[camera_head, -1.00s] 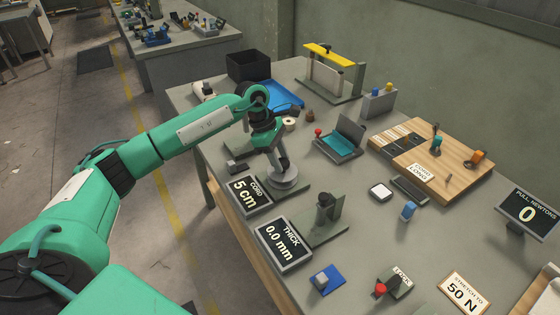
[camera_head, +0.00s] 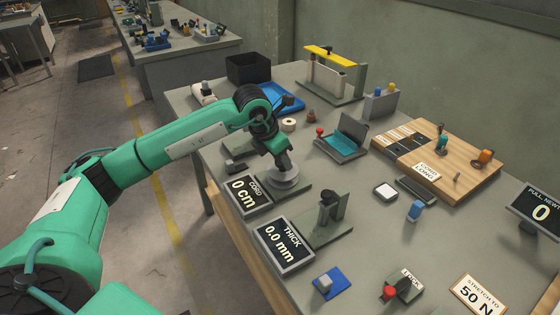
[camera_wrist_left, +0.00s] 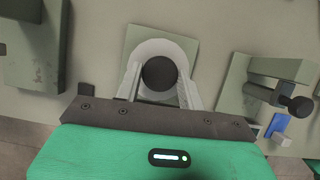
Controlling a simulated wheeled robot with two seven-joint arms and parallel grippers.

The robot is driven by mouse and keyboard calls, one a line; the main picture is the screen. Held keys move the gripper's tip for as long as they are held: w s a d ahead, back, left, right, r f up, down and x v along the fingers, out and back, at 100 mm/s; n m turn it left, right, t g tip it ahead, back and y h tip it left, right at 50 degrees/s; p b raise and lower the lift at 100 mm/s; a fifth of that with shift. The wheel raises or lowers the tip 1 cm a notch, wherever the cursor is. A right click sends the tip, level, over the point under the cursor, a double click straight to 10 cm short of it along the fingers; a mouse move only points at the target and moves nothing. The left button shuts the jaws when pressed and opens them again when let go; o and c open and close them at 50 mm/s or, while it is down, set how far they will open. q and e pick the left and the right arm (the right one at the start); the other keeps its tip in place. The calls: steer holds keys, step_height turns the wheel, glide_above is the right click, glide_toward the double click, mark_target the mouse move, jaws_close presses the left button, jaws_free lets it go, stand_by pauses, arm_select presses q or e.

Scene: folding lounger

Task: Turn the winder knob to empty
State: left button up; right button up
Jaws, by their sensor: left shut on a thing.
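The winder is a grey round drum (camera_head: 284,182) on a green-grey base, beside a cord display (camera_head: 246,193) that reads 0 cm. In the left wrist view its dark round knob (camera_wrist_left: 159,73) sits in the middle of the pale drum. My left gripper (camera_head: 283,163) reaches down onto the winder from above. Its two fingers lie either side of the knob in the wrist view and are shut on it. In the head view the knob is hidden by the gripper. My right gripper is not in view.
A thickness display (camera_head: 284,243) reading 0.0 mm and a thickness gauge (camera_head: 328,208) stand nearer the front. A small dark block (camera_head: 235,167) lies left of the winder. A wooden board (camera_head: 460,160) is at the right.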

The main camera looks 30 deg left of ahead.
arm_select(q)
steer(key=n+y+b, duration=0.1)
steer(key=n, duration=0.1)
steer(key=n+y+b, duration=0.1)
steer(key=n, duration=0.2)
steer(key=n+y+b, duration=0.1)
steer(key=n, duration=0.1)
steer(key=shift+d+t, duration=0.3)
steer(key=shift+n+b, duration=0.3)
steer(key=shift+n, duration=0.6)
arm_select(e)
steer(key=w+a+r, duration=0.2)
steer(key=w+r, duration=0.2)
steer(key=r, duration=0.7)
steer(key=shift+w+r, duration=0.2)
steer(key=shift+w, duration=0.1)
arm_select(q)
steer(key=o, duration=0.9)
steer(key=shift+o, duration=0.2)
steer(key=v, duration=1.3)
steer(key=shift+d+r, duration=0.25)
steer(key=shift+r, duration=0.2)
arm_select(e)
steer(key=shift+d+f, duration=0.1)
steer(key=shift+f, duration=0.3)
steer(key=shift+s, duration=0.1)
